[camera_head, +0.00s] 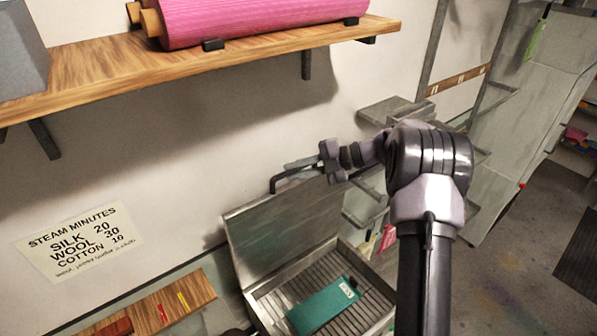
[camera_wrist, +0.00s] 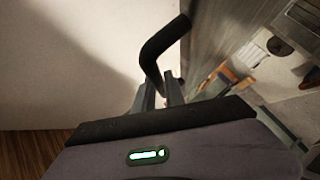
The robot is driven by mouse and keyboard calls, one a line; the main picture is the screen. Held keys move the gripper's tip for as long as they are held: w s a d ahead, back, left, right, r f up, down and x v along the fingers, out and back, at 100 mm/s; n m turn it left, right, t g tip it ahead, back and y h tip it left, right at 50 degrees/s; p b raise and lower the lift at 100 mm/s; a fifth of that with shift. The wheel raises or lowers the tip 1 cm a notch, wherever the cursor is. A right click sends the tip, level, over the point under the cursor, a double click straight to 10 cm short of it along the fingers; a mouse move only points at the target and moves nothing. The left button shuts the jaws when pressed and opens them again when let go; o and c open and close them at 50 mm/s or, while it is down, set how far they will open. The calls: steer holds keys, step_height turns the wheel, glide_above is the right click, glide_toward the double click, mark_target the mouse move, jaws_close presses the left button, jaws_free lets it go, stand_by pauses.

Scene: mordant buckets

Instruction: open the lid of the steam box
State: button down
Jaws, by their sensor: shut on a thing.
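The steam box (camera_head: 378,318) is a grey metal box below my arm in the head view. Its lid (camera_head: 285,228) is raised and stands steeply above the back of the box, near the wall. A teal folded cloth (camera_head: 322,306) with a white tag lies on the slatted floor inside. My gripper (camera_head: 296,170) is at the lid's upper edge, shut on the dark bent lid handle (camera_head: 276,184). In the wrist view the black handle (camera_wrist: 162,45) rises from between the fingers (camera_wrist: 160,92). Its gripped part is mostly hidden.
A wooden shelf (camera_head: 250,45) with a pink roll (camera_head: 250,15) hangs above on the wall. A paper sign (camera_head: 80,240) is on the wall at left. Grey ledges (camera_head: 395,112) stand behind my wrist. Open floor (camera_head: 530,250) lies at right.

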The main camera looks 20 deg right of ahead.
steer(key=shift+s+f, duration=0.1)
steer(key=shift+f, duration=0.2)
steer(key=c, duration=1.7)
jaws_free()
steer(key=o, duration=0.3)
steer(key=shift+w+a, duration=0.1)
steer(key=shift+w, duration=0.15)
steer(key=shift+s+r, duration=0.1)
steer(key=shift+r, duration=0.1)
steer(key=b+v, duration=0.3)
steer(key=v, duration=1.4)
steer(key=shift+d, duration=0.25)
